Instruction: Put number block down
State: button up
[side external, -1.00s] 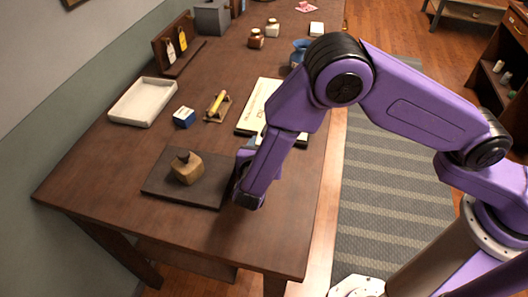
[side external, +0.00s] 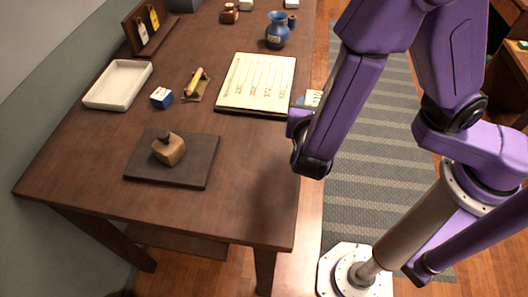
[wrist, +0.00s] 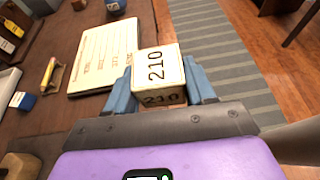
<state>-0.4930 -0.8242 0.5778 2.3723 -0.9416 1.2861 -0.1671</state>
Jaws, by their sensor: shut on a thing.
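The number block (wrist: 157,67) is a cream cube marked 210 on its top and front faces. My gripper (wrist: 160,93) is shut on it, with a blue finger on each side in the wrist view. In the side external view my gripper (side external: 308,110) is near the right edge of the wooden table (side external: 240,215). There the block (side external: 313,98) shows only in part behind my gripper. Its height above the surface is hard to tell.
A written sheet on a board (side external: 256,82) lies left of my gripper. A dark mat (side external: 190,177) holds a wooden stamp (side external: 168,150). A white tray (side external: 118,84), a small blue box (side external: 161,97), a yellow tool (side external: 195,82) and a blue vase (side external: 277,30) stand on the table. The front right tabletop is clear.

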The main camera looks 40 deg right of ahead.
jog(key=s+d+f+m+g+h, duration=0.1)
jog(key=s+d+m+g+h, duration=0.3)
jog(key=s+d+m+g, duration=0.4)
jog(key=s+m+g+y, duration=0.3)
jog(key=s+m+g, duration=0.3)
jog(key=m+g, duration=0.35)
jog(key=m+g+y, duration=0.1)
jog(key=m+y, duration=1.7)
jog(key=y, duration=0.2)
send_over(250, 190)
jog(key=f, duration=0.7)
jog(key=shift+s+d+f, duration=0.15)
jog(key=shift+d+f, duration=0.15)
jog(key=shift+f, duration=0.1)
jog(key=shift+w+a+f, duration=0.1)
jog(key=shift+a+f, duration=0.05)
jog(key=shift+f, duration=0.8)
jog(key=shift+w+a+f, duration=0.1)
jog(key=shift+f, duration=0.8)
jog(key=shift+f, duration=0.2)
